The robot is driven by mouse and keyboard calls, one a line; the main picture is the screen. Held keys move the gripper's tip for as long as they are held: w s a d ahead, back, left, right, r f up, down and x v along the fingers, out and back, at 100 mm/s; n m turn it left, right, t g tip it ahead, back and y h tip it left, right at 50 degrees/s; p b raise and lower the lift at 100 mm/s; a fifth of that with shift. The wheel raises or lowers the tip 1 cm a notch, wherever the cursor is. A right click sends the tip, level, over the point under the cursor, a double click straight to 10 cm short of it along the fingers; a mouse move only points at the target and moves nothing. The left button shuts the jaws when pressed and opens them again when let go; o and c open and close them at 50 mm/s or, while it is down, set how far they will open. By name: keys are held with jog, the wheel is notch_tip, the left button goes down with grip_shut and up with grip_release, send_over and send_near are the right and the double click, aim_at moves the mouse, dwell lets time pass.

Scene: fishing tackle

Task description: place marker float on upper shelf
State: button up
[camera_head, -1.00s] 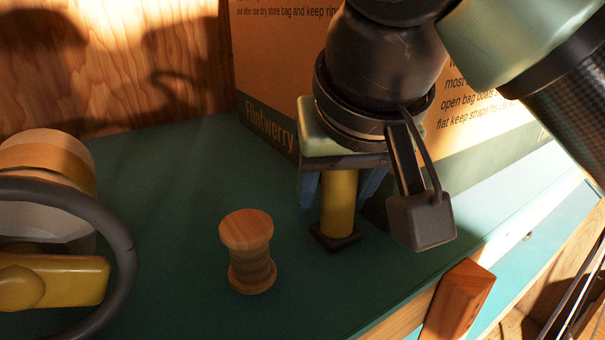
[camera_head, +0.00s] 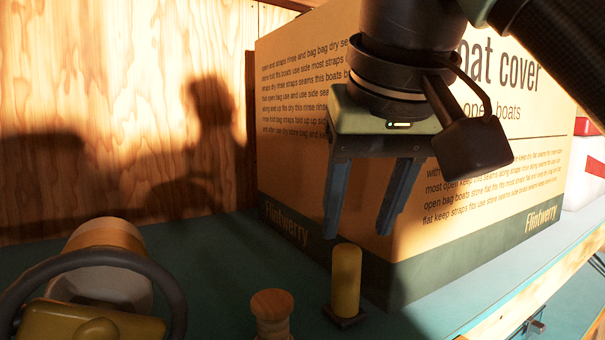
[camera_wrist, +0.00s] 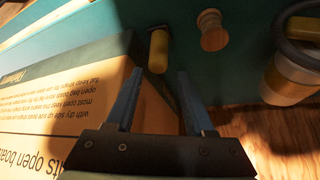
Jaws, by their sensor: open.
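The marker float, which I take to be the yellow upright cylinder (camera_head: 346,278) with a dark square base, stands on the green shelf surface (camera_head: 215,270) in front of the big box. It also shows in the wrist view (camera_wrist: 158,52), just beyond the fingertips. My gripper (camera_head: 358,235) is open and empty, with its two blue-grey fingers pointing down above the float and apart from it. The same fingers show spread in the wrist view (camera_wrist: 160,74).
A wooden spool (camera_head: 272,312) stands left of the float. Farther left are a white-and-tan cylinder (camera_head: 105,260), a dark ring (camera_head: 172,290) and a yellow object (camera_head: 90,325). A large boat cover box (camera_head: 470,220) stands close behind. A red-and-white item (camera_head: 590,165) is at the right.

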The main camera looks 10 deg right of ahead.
jog(key=w+a+r+n+t+y, duration=0.2)
jog(key=a+t+y, duration=0.1)
jog(key=a, duration=0.3)
jog(key=w+a+r+n+t+y, duration=0.1)
jog(key=w+a+r+t+y, duration=0.15)
jog(key=a+t, duration=0.2)
jog(key=w+a+r+n+t+y, duration=0.2)
jog(key=a+y, duration=0.1)
jog(key=a, duration=0.3)
jog(key=s+d+r+m+t+h, duration=0.2)
jog(key=s+d+t+h, duration=0.1)
jog(key=s+t, duration=0.3)
jog(key=s+d+r+m+t+h, duration=0.2)
jog(key=s+t+h, duration=0.3)
jog(key=s, duration=0.3)
jog(key=shift+d+m+t, duration=0.4)
jog(key=shift+d+t, duration=0.05)
jog(key=shift+d, duration=0.2)
jog(key=shift+f, duration=0.1)
